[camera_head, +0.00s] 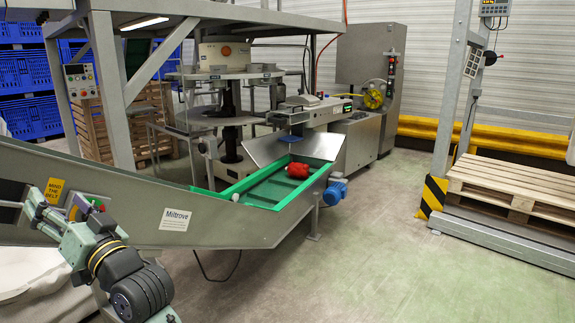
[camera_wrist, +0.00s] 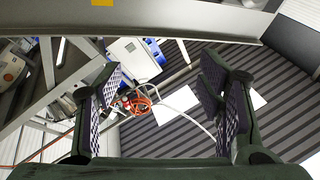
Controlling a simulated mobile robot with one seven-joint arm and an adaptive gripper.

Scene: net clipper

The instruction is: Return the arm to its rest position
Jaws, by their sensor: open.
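My arm shows at the lower left of the head view, raised in front of the grey conveyor side. My gripper (camera_head: 54,203) is at the arm's upper left end, close in the picture to the yellow "mind the belt" label. In the wrist view my gripper (camera_wrist: 160,92) has its two padded fingers wide apart, with nothing between them. Beyond the fingers, the wrist view shows the ribbed wall, a frame and a tangle of orange-red hose, seen tilted. I cannot tell how far the gripper is from the conveyor side.
The grey conveyor (camera_head: 228,226) runs across the left. A red bundle (camera_head: 298,170) lies on its green belt (camera_head: 272,190). Machines stand behind it. A wooden pallet (camera_head: 515,184) and grey frame (camera_head: 450,95) stand at right. The floor (camera_head: 385,255) between is clear.

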